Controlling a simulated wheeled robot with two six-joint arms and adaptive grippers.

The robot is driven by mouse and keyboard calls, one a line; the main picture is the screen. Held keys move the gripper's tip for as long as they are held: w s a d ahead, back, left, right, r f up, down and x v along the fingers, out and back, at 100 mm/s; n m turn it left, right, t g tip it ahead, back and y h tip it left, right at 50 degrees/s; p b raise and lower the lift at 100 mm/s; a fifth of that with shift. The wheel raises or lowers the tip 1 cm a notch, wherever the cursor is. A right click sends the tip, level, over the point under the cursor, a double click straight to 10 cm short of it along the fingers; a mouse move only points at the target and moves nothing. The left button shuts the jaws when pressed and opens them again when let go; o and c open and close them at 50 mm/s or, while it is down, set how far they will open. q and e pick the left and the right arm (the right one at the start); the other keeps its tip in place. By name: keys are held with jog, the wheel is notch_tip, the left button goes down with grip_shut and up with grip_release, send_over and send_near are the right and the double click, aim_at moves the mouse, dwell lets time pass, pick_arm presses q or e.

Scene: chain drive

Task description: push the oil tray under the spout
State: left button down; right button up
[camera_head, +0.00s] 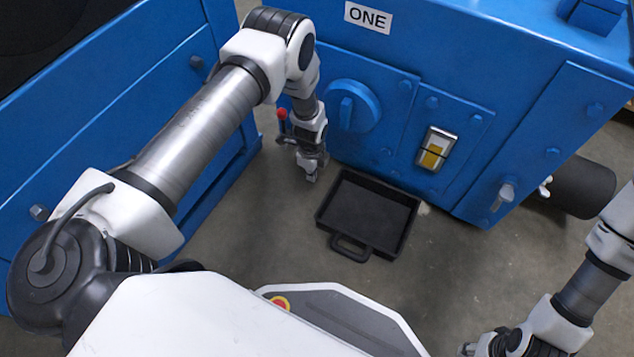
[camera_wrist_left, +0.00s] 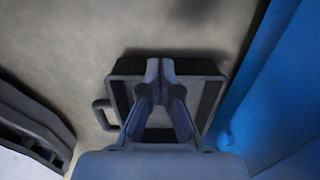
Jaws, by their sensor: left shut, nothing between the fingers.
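The oil tray (camera_head: 370,210) is a black, shallow, square tray with a loop handle on its near side. It lies flat on the floor in front of the blue machine and looks empty. My left gripper (camera_head: 312,174) is shut and empty, pointing down near the tray's far left corner. In the left wrist view, the shut fingers (camera_wrist_left: 160,68) appear over the tray (camera_wrist_left: 200,68); I cannot tell whether they touch it. A small grey spout-like fitting (camera_head: 503,195) is on the machine's front, right of the tray. My right gripper (camera_head: 475,348) is partly visible at the lower right; its jaws are unclear.
The blue machine (camera_head: 460,70), labelled ONE, stands behind the tray, with a round knob (camera_head: 350,105) and a yellow sight glass (camera_head: 435,149). Another blue body (camera_head: 100,70) stands at the left. A dark cylinder (camera_head: 585,188) juts out at the right. The floor (camera_head: 450,260) right of the tray is clear.

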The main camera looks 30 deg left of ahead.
pick_arm(q)
jog(key=f+b, duration=0.5)
jog(key=f, duration=0.4)
jog(key=shift+d+f, duration=0.2)
jog(key=d, duration=0.1)
jog(key=d+b, duration=0.1)
jog(key=d, duration=0.1)
jog(key=shift+s+r, duration=0.1)
jog(key=shift+r, duration=0.25)
jog(key=shift+d+r, duration=0.1)
jog(key=shift+d, duration=0.2)
